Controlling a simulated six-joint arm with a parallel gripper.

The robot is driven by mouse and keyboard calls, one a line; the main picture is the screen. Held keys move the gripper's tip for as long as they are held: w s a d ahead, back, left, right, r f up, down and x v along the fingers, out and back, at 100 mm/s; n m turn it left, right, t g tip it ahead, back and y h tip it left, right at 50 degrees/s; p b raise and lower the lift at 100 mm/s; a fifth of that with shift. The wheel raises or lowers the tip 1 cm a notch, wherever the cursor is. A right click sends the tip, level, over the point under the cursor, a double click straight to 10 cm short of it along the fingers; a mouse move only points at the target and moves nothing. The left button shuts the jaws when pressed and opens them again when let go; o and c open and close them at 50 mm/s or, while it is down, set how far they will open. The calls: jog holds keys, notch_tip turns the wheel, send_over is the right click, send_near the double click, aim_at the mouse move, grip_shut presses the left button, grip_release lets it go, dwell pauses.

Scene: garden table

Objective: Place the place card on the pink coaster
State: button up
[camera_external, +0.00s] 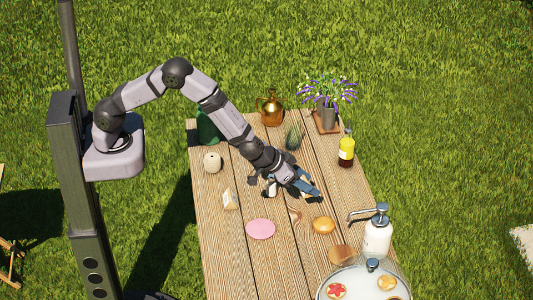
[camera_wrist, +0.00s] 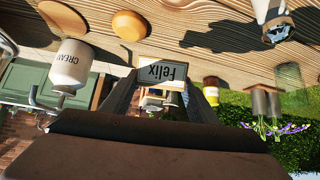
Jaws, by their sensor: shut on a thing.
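The place card (camera_wrist: 162,72) reads "Felix", upside down in the wrist view, and sits between my fingertips. My gripper (camera_wrist: 160,92) is shut on it. In the external view my gripper (camera_external: 312,193) is over the right middle of the table, behind and to the right of the pink coaster (camera_external: 260,229). The card cannot be made out clearly there. The coaster lies flat and bare on the table, apart from my gripper, and I do not see it in the wrist view.
A white wedge-shaped thing (camera_external: 230,199) stands left of the coaster. A small brown thing (camera_external: 295,216) and an orange round thing (camera_external: 324,225) lie to its right. A pump bottle (camera_external: 377,236) and a tray (camera_external: 350,268) with pastries are at the front right. A yellow-labelled bottle (camera_external: 346,150) stands behind.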

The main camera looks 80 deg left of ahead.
jog(key=s+d+n+y, duration=0.1)
jog(key=s+d, duration=0.3)
jog(key=s, duration=0.3)
jog(key=n+y, duration=0.1)
jog(key=n, duration=0.1)
send_over(270, 224)
jog(key=s+d, duration=0.1)
jog(key=s, duration=0.2)
jog(key=shift+s+d+f+b, duration=0.1)
jog(key=shift+f+b, duration=0.1)
jog(key=shift+f, duration=2.25)
jog(key=shift+d+f+b, duration=0.1)
jog(key=shift+f+b, duration=0.05)
jog(key=shift+f, duration=2.25)
jog(key=shift+f, duration=0.2)
jog(key=o, duration=1)
jog(key=shift+o, duration=0.2)
jog(key=shift+r, duration=0.1)
